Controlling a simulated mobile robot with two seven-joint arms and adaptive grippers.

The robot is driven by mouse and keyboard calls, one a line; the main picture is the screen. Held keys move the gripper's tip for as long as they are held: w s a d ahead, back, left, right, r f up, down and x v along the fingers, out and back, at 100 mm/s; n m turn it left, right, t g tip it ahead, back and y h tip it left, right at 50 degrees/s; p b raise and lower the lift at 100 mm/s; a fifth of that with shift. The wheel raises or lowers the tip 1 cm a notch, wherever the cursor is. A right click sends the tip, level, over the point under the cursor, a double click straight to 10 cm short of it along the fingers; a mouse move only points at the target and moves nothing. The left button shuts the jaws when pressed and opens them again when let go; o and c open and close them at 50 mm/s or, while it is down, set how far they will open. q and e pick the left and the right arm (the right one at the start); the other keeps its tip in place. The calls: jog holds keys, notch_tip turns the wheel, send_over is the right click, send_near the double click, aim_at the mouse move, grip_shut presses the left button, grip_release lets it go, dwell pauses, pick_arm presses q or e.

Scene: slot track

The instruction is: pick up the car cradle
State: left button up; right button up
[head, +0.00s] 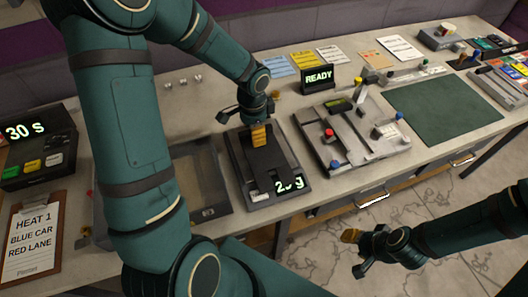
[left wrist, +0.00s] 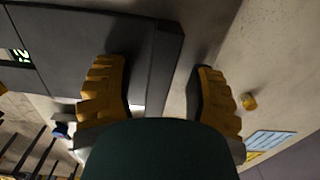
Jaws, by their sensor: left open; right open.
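A dark flat block, which looks like the car cradle (head: 268,163), lies on the grey scale (head: 262,199) with a lit display, partly cut off by its own dark shape. My left gripper (head: 259,134) is at the far end of this block, fingers down. In the left wrist view, its yellow fingers (left wrist: 165,88) are apart, with the edge of a dark slab (left wrist: 165,55) between and beyond them. I cannot tell whether they touch it. My right gripper (head: 352,250) is open and empty, over the floor in front of the bench.
A grey track device with knobs (head: 345,155) stands just right of the scale. A READY display (head: 317,79) stands behind it. A shallow tray (head: 207,185) is left of the scale, partly behind my left arm. A green mat (head: 440,110) lies clear farther right.

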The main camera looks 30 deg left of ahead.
pick_arm(q)
jog(key=shift+f, duration=0.1)
grip_shut()
dwell(0.4)
